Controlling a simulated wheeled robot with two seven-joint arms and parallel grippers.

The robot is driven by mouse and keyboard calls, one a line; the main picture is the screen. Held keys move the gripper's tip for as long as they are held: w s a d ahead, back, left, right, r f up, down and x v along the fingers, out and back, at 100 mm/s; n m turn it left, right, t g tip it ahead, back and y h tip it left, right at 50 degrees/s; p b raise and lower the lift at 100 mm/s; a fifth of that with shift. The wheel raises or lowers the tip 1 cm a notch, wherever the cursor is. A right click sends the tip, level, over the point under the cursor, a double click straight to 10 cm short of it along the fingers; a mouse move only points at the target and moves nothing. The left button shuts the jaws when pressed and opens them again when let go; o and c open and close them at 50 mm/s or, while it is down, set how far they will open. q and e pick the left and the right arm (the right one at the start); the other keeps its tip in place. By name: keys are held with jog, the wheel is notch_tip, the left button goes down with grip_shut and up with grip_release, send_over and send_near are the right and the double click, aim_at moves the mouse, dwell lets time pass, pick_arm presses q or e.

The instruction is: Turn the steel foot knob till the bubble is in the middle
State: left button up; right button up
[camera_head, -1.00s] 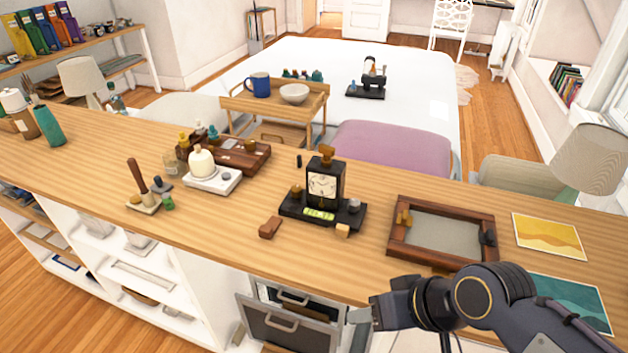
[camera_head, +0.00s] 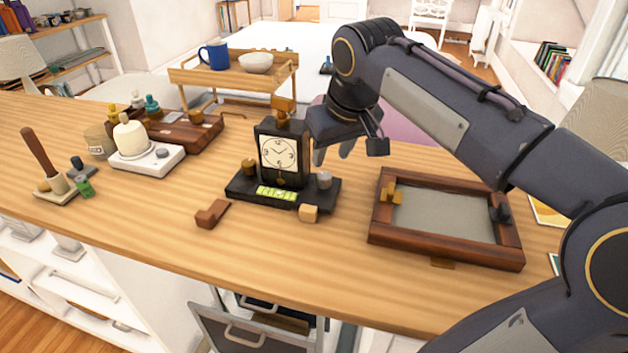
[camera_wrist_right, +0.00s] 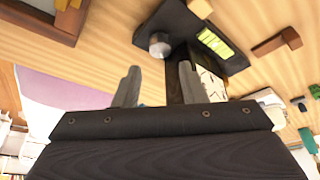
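A black clock (camera_head: 279,153) with a white dial stands on a dark base (camera_head: 245,190) on the wooden counter. The steel foot knob (camera_head: 323,180) is at the base's right end; it also shows in the wrist view (camera_wrist_right: 160,45). My right gripper (camera_head: 333,153) is open and empty, just above and behind the steel knob. In the wrist view the knob lies beyond the fingertips (camera_wrist_right: 158,78), apart from them. My left gripper is not seen.
A light wood block (camera_head: 309,213) sits just in front of the base, and a red-brown block (camera_head: 211,213) front left. A wooden framed tray (camera_head: 440,253) lies to the right. A white scale (camera_head: 147,160) stands left. The counter's front middle is clear.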

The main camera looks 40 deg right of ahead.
aim_at(324, 175)
jog(key=b+x, duration=0.1)
jog(key=x, duration=0.6)
jog(key=shift+f+b, duration=0.1)
jog(key=shift+b, duration=0.3)
